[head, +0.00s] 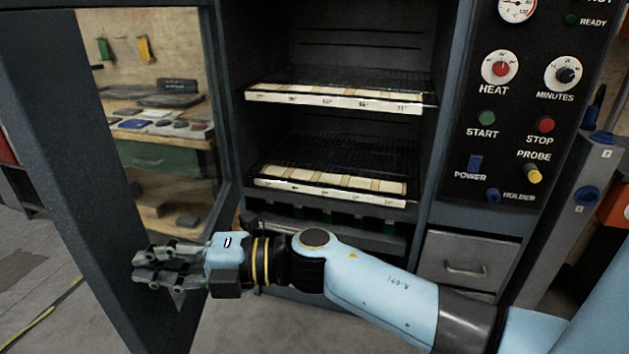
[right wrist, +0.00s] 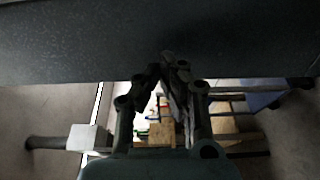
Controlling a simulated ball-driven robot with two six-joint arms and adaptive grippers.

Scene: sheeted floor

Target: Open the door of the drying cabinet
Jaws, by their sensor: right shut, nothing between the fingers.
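The drying cabinet (head: 443,130) stands in front of me with its interior in view. Its door (head: 62,170), a dark frame around a clear pane, stands swung open to the left. My right gripper (head: 142,266) is shut and empty, in front of the lower part of the door on its inner side. In the right wrist view, the shut fingers (right wrist: 172,62) point toward a dark speckled surface (right wrist: 80,45), likely the door frame. I cannot tell whether they touch it. No door handle is visible. My left gripper is not in view.
Two wire shelves with labelled white front strips (head: 340,99) sit inside the cabinet. A control panel (head: 520,110) and a small drawer (head: 460,262) are at right. A workbench (head: 165,155) shows through the pane. Bare floor (head: 30,265) lies left of the door.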

